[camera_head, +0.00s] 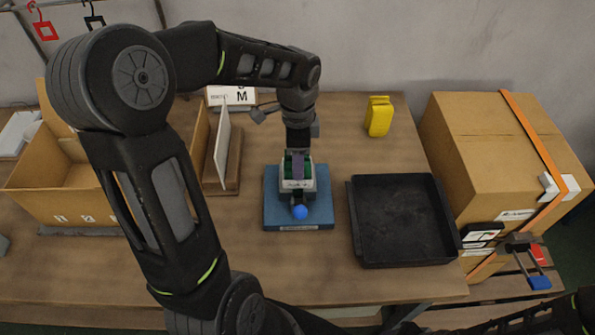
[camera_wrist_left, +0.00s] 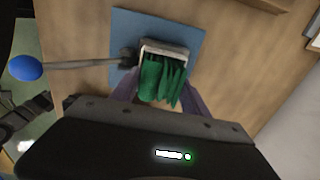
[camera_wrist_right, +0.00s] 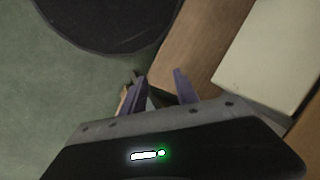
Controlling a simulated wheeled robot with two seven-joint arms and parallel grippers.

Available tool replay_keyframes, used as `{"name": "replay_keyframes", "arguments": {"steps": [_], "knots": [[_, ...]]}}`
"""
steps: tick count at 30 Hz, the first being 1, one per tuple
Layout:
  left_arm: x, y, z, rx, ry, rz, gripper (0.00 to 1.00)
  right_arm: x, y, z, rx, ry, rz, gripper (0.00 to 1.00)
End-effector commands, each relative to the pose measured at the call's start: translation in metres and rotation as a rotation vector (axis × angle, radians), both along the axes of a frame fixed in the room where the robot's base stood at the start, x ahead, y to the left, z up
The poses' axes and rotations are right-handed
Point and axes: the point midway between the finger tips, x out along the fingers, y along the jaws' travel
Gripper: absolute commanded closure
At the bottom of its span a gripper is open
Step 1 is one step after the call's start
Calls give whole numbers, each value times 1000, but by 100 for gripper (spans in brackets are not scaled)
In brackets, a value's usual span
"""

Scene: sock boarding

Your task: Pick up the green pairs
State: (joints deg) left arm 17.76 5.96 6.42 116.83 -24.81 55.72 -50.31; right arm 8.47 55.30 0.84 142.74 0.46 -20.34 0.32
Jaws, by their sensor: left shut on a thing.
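The green pairs (camera_wrist_left: 162,82) hang as a bundle of green fabric from a pale clamp in the left wrist view. In the head view a little green (camera_head: 289,165) shows at the clamp (camera_head: 297,184), which stands over a blue mat (camera_head: 270,213). My left gripper (camera_head: 298,168) points down at the clamp and is shut on the green pairs, with its purple fingers on either side of them in the left wrist view (camera_wrist_left: 158,97). My right gripper (camera_wrist_right: 153,88) is open and empty, with its fingers apart; the head view does not show its fingers clearly.
A lever with a blue knob (camera_head: 300,212) sticks out from the clamp. A black tray (camera_head: 400,258) lies right of the mat. An open cardboard box (camera_head: 60,205) and a white upright panel (camera_head: 222,140) stand left. A yellow object (camera_head: 379,116) and a large carton (camera_head: 480,130) stand right.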

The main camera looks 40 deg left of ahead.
Motion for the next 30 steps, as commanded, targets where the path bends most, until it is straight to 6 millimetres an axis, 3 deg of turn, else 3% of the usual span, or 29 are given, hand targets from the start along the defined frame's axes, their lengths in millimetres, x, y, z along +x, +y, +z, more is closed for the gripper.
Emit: {"name": "replay_keyframes", "arguments": {"steps": [9, 23, 30], "knots": [[0, 0, 0, 0, 0, 0, 100, 0, 0, 0, 0, 0, 0, 64], [0, 0, 1, 0, 0, 0, 100, 0, 0, 0, 0, 0, 0, 64], [1, 0, 21, 1, -5, 1, 100, 0, 0, -3, 1, -1, 1, 64]]}}
